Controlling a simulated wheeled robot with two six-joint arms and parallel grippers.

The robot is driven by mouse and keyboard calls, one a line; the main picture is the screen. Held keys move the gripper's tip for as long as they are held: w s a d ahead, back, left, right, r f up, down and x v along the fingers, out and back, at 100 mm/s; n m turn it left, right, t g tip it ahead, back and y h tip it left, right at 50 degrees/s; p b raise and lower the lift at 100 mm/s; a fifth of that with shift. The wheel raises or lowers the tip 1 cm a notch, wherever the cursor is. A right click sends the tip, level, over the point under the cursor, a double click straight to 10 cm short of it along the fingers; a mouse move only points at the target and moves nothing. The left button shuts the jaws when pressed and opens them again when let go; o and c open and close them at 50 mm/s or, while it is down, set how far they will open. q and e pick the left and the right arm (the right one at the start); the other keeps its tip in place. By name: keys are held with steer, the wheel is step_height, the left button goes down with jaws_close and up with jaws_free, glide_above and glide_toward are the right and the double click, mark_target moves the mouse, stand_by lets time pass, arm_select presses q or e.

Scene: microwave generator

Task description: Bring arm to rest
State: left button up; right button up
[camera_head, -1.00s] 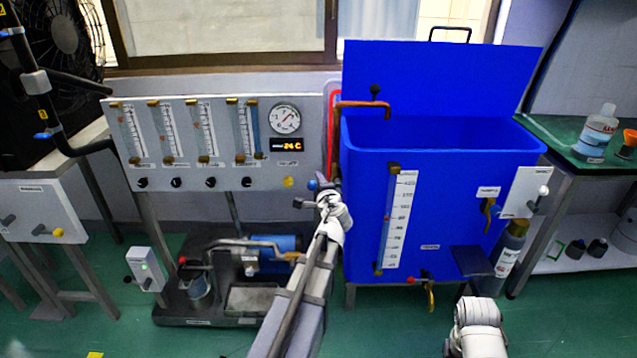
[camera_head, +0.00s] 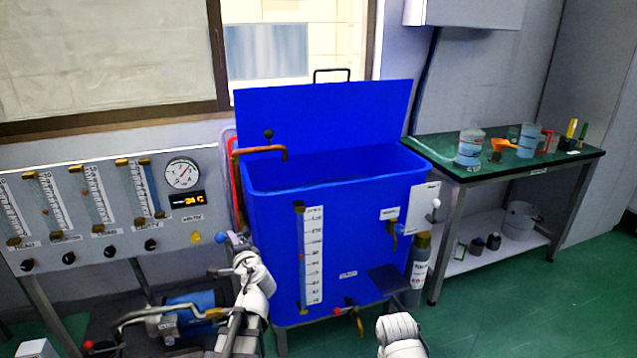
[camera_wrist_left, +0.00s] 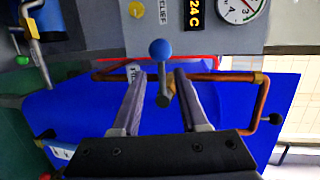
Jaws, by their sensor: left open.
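My left arm (camera_head: 252,285) reaches up from the bottom of the head view, in front of the gap between the gauge panel and the blue tank. Its gripper (camera_head: 222,269) is small and partly hidden there. In the left wrist view the gripper (camera_wrist_left: 162,76) is open, with two grey fingers apart. A lever with a blue round knob (camera_wrist_left: 160,48) shows between and beyond the fingertips; contact cannot be told. The knob also shows in the head view (camera_head: 224,242). A white link of my other arm (camera_head: 400,335) shows at the bottom; its gripper is out of view.
The blue tank (camera_head: 350,215) stands close right of my left gripper, with a copper pipe (camera_head: 262,150) above. The gauge panel (camera_head: 110,215) is at left, a pump (camera_head: 185,318) below it. A green-topped table (camera_head: 440,152) stands right. Floor at lower right is clear.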

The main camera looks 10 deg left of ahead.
arm_select(q)
steer(key=s+d+f+n+g+h, duration=0.2)
steer(key=s+d+f+n+g, duration=0.15)
steer(key=d+f, duration=0.35)
steer(key=s+d+f+n+g+h, duration=0.2)
steer(key=s+d+f, duration=0.25)
steer(key=d, duration=0.45)
steer(key=s+d+f+g+h, duration=0.3)
steer(key=s+d, duration=0.4)
steer(key=d, duration=0.2)
steer(key=s+d+f+g+h, duration=0.2)
steer(key=s+d+f+g, duration=0.15)
steer(key=s+d, duration=0.5)
step_height(320, 180, up, 31)
steer(key=w+p, duration=0.1)
steer(key=p, duration=3)
steer(key=shift+r, duration=0.2)
steer(key=shift+n, duration=0.25)
steer(key=shift+c, duration=0.3)
